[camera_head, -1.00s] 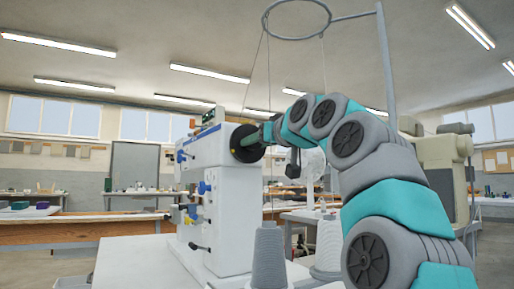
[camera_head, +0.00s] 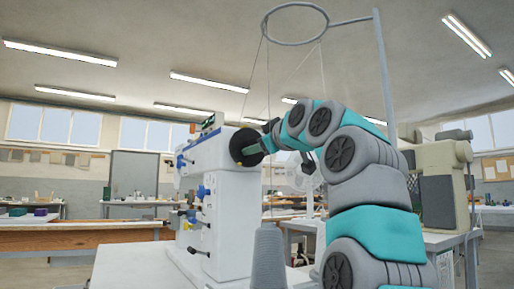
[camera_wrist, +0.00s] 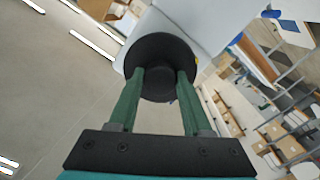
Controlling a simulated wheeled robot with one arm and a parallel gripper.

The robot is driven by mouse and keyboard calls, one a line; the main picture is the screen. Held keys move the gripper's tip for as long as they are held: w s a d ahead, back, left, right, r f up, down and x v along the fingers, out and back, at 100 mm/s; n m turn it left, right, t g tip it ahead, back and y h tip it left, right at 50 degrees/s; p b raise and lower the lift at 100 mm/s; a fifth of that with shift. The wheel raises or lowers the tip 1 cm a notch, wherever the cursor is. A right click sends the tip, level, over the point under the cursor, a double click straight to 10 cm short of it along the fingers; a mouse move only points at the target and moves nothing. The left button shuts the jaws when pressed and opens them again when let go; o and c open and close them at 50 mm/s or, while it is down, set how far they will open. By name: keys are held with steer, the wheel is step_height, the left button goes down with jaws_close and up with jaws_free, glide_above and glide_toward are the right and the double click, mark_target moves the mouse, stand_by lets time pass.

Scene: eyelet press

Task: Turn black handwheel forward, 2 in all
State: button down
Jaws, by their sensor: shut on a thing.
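The black handwheel (camera_head: 246,146) sits on the right side of the white eyelet press (camera_head: 222,195). In the wrist view the handwheel (camera_wrist: 161,52) is a round black disc with a hub in front. My gripper (camera_wrist: 161,84) has its two green fingers on either side of the hub and is shut on the handwheel. In the head view my gripper (camera_head: 256,147) reaches the wheel from the right, and its fingers partly cover it. The wheel's face shows no clear mark of its angle.
Blue knobs (camera_head: 203,191) stick out on the press's left side. Another machine (camera_head: 445,165) stands at right.

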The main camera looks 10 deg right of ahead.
stand_by(0.3)
steer(key=shift+c, duration=1.7)
jaws_free()
steer(key=b+v, duration=0.2)
steer(key=v, duration=0.5)
steer(key=shift+s, duration=0.4)
